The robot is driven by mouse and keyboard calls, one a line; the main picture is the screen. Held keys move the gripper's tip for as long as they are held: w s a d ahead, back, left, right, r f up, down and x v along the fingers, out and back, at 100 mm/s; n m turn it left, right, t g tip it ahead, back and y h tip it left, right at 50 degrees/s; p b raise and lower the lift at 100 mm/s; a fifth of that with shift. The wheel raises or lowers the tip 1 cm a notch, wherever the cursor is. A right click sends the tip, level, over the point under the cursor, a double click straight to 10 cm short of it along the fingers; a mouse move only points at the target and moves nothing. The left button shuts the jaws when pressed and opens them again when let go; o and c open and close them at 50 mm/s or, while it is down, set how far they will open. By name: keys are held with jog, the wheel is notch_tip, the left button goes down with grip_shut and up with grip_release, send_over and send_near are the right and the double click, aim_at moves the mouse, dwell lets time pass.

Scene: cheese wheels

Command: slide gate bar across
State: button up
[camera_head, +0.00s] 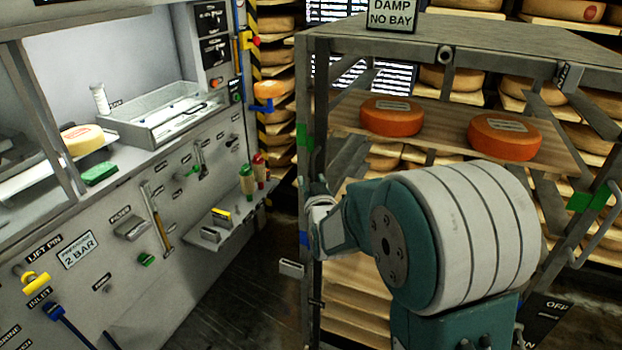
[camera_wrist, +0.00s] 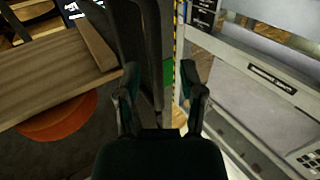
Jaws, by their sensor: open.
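In the head view my gripper is mostly hidden at the end of my arm, by the rack's left front post (camera_head: 312,110). In the wrist view my gripper (camera_wrist: 160,76) is open, its two dark fingers spread apart. A dark upright post (camera_wrist: 148,40) and a green patch (camera_wrist: 168,72) show between and beyond the fingers. I cannot tell whether the fingers touch the post. Green patches also mark the rack's left post (camera_head: 303,136) and right side (camera_head: 579,202). I cannot single out the gate bar with certainty; my arm covers part of the rack's front.
Two orange cheese wheels (camera_head: 391,117) (camera_head: 504,137) sit on the rack's wooden shelf (camera_head: 450,131). A grey machine panel (camera_head: 120,215) with levers and a small ledge (camera_head: 222,228) stands at left. Dark floor (camera_head: 250,300) lies open between panel and rack. More cheese shelves stand behind.

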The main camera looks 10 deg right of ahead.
jog(key=shift+w+a, duration=0.1)
jog(key=shift+w, duration=0.55)
jog(key=shift+d, duration=0.4)
grip_shut()
jog(key=shift+a, duration=0.15)
